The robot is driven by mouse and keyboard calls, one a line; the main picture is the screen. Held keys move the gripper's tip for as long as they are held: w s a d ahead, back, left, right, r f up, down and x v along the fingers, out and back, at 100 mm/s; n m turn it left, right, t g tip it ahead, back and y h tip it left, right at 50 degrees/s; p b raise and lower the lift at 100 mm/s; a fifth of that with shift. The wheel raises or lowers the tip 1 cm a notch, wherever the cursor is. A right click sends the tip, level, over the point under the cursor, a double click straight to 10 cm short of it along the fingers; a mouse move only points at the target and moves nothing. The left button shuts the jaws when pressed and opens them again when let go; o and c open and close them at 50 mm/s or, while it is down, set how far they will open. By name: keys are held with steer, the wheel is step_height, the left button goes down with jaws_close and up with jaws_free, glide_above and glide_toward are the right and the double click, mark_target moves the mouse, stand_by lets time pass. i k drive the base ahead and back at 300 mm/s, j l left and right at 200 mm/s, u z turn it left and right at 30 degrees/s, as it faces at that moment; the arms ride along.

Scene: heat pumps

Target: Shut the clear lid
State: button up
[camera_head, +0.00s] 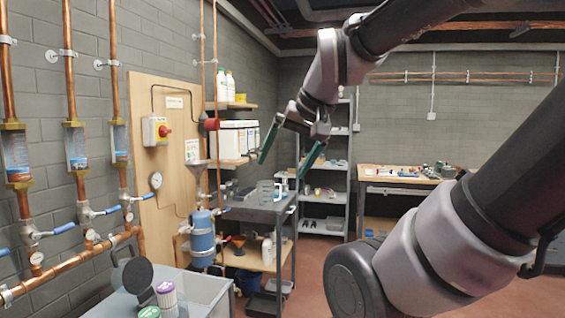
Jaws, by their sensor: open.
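I cannot pick out a clear lid with certainty. A small stack of clear-looking containers (266,191) stands on the dark grey bench (245,208) in the middle distance; whether one has an open lid is too small to tell. My gripper (283,167) is raised in front of the shelves, with its two green fingers spread apart and nothing visible between them. It appears above the bench in the picture; its true distance from the containers is unclear.
Copper pipes with blue-handled valves (108,210) run along the left wall. A blue tank (202,238) stands beyond a grey worktop (205,287) with capped containers. Metal shelves (325,185) stand behind.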

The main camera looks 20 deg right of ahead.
mark_target(137, 278)
steer(key=i+l+u, duration=0.2)
steer(key=u, duration=0.3)
steer(key=i+l+u, duration=0.15)
steer(key=u, duration=0.35)
steer(key=k+l, duration=0.05)
steer(key=l, duration=0.05)
